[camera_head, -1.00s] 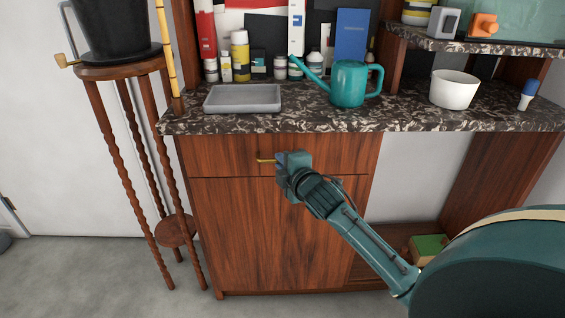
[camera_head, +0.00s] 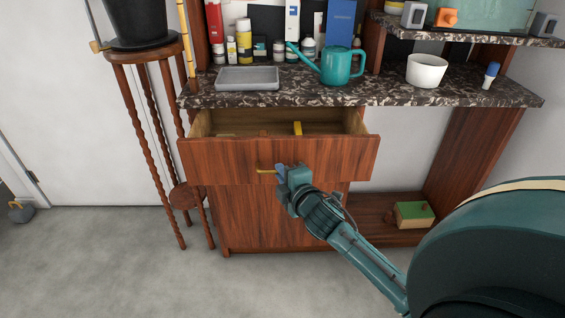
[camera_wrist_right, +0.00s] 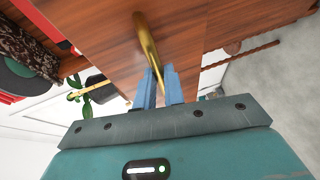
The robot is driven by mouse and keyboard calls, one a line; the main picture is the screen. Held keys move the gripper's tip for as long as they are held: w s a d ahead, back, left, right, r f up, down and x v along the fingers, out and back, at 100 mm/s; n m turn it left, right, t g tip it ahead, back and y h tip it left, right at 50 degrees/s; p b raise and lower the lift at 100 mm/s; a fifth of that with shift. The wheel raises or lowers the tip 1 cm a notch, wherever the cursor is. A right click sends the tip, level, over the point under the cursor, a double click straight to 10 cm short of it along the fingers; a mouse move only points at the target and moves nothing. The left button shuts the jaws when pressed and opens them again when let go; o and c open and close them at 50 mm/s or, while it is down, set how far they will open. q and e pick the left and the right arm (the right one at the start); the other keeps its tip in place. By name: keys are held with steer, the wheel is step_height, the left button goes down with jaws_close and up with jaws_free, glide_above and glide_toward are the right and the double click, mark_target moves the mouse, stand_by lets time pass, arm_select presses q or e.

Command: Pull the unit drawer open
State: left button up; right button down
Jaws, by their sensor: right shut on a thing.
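The wooden unit drawer (camera_head: 225,160) stands part-way out under the speckled countertop, and its inside shows from above. A yellow object (camera_head: 297,128) and other low things lie in it. A brass bar handle (camera_head: 265,171) is on the drawer front; it also shows in the right wrist view (camera_wrist_right: 146,40). My right gripper (camera_head: 281,171) is shut on the handle, its blue fingers (camera_wrist_right: 159,88) at one end of the bar. My left gripper is not in view.
The countertop (camera_head: 300,96) above holds a grey tray (camera_head: 247,78), a teal watering can (camera_head: 337,66) and a white bowl (camera_head: 427,70). A wooden plant stand (camera_head: 140,110) is close on the left. The floor (camera_head: 130,275) in front is clear.

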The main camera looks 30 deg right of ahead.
arm_select(q)
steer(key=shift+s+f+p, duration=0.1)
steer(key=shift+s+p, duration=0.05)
steer(key=shift+p, duration=0.45)
arm_select(e)
steer(key=shift+s+a, duration=0.5)
steer(key=shift+s, duration=0.25)
steer(key=shift+s+a, duration=0.45)
steer(key=shift+s, duration=0.35)
steer(key=shift+s+a, duration=0.5)
steer(key=shift+s, duration=0.25)
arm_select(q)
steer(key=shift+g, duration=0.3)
arm_select(e)
steer(key=c, duration=1.5)
jaws_free()
arm_select(q)
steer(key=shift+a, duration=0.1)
steer(key=shift+p, duration=0.3)
arm_select(e)
steer(key=v, duration=1.3)
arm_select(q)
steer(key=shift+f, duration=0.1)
arm_select(e)
steer(key=shift+s, duration=0.15)
